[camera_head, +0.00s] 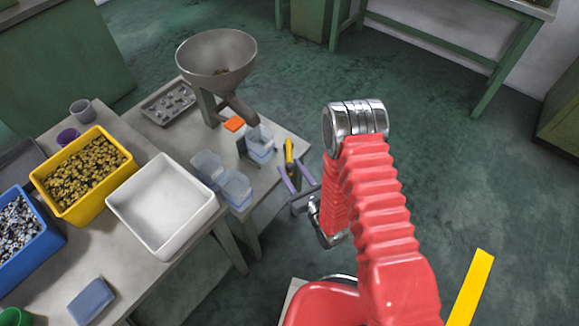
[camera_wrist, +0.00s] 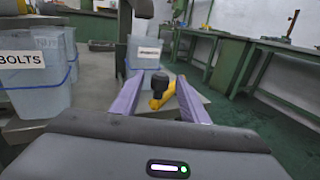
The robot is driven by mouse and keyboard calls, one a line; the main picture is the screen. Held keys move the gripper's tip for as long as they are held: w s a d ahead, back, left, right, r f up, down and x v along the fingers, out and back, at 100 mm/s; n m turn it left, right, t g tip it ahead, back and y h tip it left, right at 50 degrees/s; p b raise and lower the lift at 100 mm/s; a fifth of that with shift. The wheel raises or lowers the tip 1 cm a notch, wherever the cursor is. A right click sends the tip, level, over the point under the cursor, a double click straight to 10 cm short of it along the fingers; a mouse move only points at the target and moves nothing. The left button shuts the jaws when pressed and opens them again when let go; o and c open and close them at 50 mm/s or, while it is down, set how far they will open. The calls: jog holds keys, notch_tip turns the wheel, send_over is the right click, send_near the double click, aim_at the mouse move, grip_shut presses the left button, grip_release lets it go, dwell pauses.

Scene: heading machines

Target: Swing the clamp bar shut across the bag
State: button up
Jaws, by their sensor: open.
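A clear bluish bag (camera_head: 261,145) hangs under the hopper's spout; a labelled pale bag (camera_wrist: 146,52) stands ahead in the wrist view, probably the same one. The yellow clamp bar (camera_head: 288,149) is to the right of the bag, apart from it and not across it. In the wrist view the yellow bar (camera_wrist: 163,94) carries a black knob (camera_wrist: 159,82). My gripper (camera_head: 290,168) is open, its purple fingers either side of the knob in the wrist view (camera_wrist: 160,78). I cannot tell whether they touch it.
The funnel hopper (camera_head: 216,58) stands behind the bag. Two bluish bags (camera_head: 236,188) (camera_head: 208,165) stand left of my gripper; one labelled BOLTS (camera_wrist: 30,75) is close at left in the wrist view. A white bin (camera_head: 163,205) is farther left. Floor at right is open.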

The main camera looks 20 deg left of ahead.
jog(key=v, duration=1.2)
jog(key=shift+s, duration=0.1)
jog(key=shift+c, duration=0.2)
